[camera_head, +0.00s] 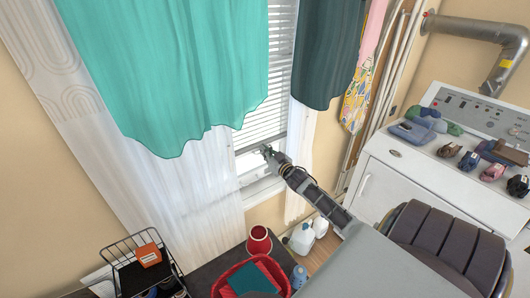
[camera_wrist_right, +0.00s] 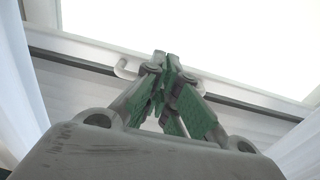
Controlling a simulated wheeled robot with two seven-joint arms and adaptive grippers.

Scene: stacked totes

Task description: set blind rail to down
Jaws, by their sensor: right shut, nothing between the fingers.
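The white slatted blind (camera_head: 262,115) hangs in the window, partly covered by the teal cloth. Its lower edge, where the blind rail (camera_head: 247,149) shows, lies above the window's bottom, with a bright gap beneath. My right gripper (camera_head: 267,150) is shut and empty, close to the right part of that edge. In the right wrist view its fingertips (camera_wrist_right: 167,62) meet in front of a pale crossbar with a dark line. A small white handle (camera_wrist_right: 124,68) on this bar shows just left of the fingers. I cannot tell whether they touch it. My left gripper is out of view.
The teal cloth (camera_head: 170,70) and a dark green cloth (camera_head: 327,55) hang on either side of the blind. White sheer curtains (camera_head: 185,190) flank the window. A red basket (camera_head: 222,286) and white jugs (camera_head: 302,237) stand below. A white machine (camera_head: 385,185) is at right.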

